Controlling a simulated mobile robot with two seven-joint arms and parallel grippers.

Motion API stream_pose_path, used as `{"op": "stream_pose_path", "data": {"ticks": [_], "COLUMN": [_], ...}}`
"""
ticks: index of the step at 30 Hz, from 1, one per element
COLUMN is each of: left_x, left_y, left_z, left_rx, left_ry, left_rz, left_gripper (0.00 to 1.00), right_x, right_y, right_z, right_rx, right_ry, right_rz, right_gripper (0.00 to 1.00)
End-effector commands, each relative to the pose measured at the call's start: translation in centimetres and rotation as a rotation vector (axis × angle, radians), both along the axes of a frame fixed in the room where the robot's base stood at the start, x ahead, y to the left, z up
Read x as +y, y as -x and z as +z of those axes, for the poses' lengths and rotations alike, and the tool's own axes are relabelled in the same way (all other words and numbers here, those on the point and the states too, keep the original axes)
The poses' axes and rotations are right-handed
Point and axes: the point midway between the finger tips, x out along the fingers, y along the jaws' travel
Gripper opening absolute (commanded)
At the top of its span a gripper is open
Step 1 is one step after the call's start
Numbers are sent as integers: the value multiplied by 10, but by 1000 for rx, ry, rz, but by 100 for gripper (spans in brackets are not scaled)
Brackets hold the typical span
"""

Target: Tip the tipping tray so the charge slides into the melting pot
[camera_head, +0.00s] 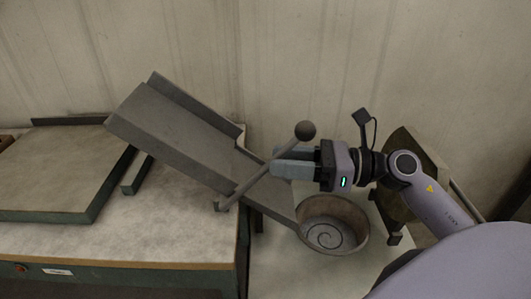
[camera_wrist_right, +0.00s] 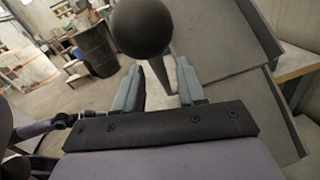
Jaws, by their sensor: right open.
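The grey tipping tray (camera_head: 180,140) is tilted, its left end raised and its right end sloping down to a chute (camera_head: 268,198) over the melting pot (camera_head: 333,228). The tray surface looks bare; I see no charge on it. The pot is round and shows a dark spiral on its inside bottom. A lever with a dark ball knob (camera_head: 305,130) rises beside the tray. My right gripper (camera_head: 278,163) is at the lever rod (camera_head: 240,190), below the knob. In the right wrist view the rod (camera_wrist_right: 160,75) stands between the open fingers. My left gripper is not in view.
A flat green-edged plate (camera_head: 60,170) lies on the left of the bench (camera_head: 150,235). A dark slanted panel (camera_head: 405,205) stands right of the pot, partly behind my arm. A wall is close behind. A drum (camera_wrist_right: 97,50) shows across the floor in the wrist view.

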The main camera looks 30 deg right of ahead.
Motion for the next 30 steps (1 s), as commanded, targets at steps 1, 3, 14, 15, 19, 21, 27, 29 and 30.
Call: {"op": "stream_pose_path", "data": {"ticks": [1,3,14,15,19,21,27,29,30], "left_x": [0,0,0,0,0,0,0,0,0], "left_y": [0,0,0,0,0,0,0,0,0], "left_z": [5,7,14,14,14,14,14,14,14], "left_rx": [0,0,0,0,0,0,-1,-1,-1], "left_ry": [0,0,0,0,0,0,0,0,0], "left_rz": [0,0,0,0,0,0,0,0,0], "left_gripper": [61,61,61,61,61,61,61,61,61], "right_x": [5,12,30,31,31,31,31,31,31], "right_y": [-5,-10,-25,-26,-26,-26,-26,-26,-26], "right_z": [3,3,1,0,0,0,0,0,0], "right_rx": [-1,-2,1,1,2,2,2,2,2], "right_ry": [-2,-2,-3,-3,-3,-3,-3,-3,-3], "right_rz": [1,1,0,0,0,0,0,0,0], "right_gripper": [40,40,40,40,40,40,0,0,0]}}
